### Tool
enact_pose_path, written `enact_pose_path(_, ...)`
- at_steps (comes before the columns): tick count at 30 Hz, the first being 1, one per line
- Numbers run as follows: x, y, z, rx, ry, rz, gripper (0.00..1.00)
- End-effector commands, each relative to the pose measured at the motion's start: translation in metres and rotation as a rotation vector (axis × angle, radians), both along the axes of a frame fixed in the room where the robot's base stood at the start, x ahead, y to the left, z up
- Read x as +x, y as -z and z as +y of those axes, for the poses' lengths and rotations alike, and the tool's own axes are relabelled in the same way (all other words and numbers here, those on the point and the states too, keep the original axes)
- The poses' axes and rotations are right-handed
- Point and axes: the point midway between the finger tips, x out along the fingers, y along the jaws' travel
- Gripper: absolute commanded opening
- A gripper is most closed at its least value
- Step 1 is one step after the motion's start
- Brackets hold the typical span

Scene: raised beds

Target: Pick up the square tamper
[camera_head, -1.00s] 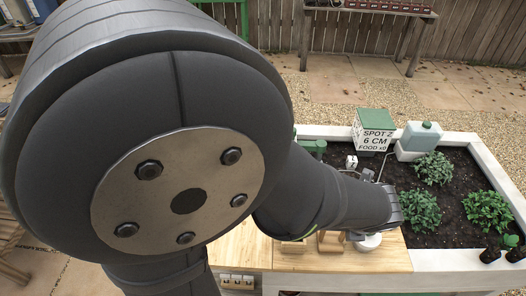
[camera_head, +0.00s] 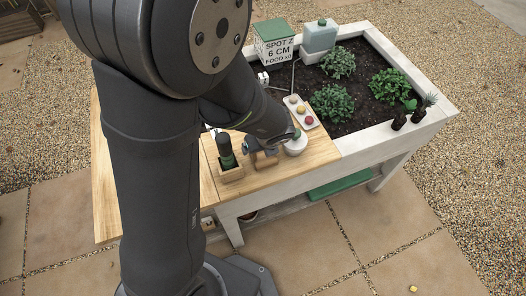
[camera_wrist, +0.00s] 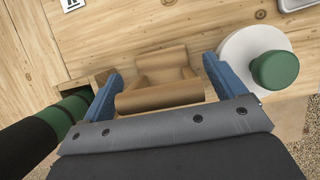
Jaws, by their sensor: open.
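In the head view the wooden piece (camera_head: 264,161) is partly hidden by my gripper (camera_head: 262,146), near the bench's front edge. My gripper is open.
A white round disc with a green knob (camera_wrist: 275,69) stands close to the right finger. A dark green-banded bottle in a wooden box (camera_head: 227,160) stands close on the left. A tray of coloured balls (camera_head: 301,112) and the planted bed (camera_head: 352,62) lie beyond.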

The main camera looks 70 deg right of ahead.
Motion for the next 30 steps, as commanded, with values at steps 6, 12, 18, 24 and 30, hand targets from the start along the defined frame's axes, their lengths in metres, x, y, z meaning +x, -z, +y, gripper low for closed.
enact_pose_path(6, 0.002, 0.007, -0.002, -0.001, 0.0, 0.001, 0.89)
enact_pose_path(12, 0.002, 0.007, -0.002, -0.001, 0.0, 0.001, 0.79)
enact_pose_path(18, 0.002, 0.006, -0.002, -0.001, 0.0, 0.001, 0.55)
enact_pose_path(24, 0.002, 0.005, -0.002, -0.002, 0.001, 0.001, 0.54)
enact_pose_path(30, 0.002, -0.005, -0.003, -0.005, -0.001, 0.0, 0.54)
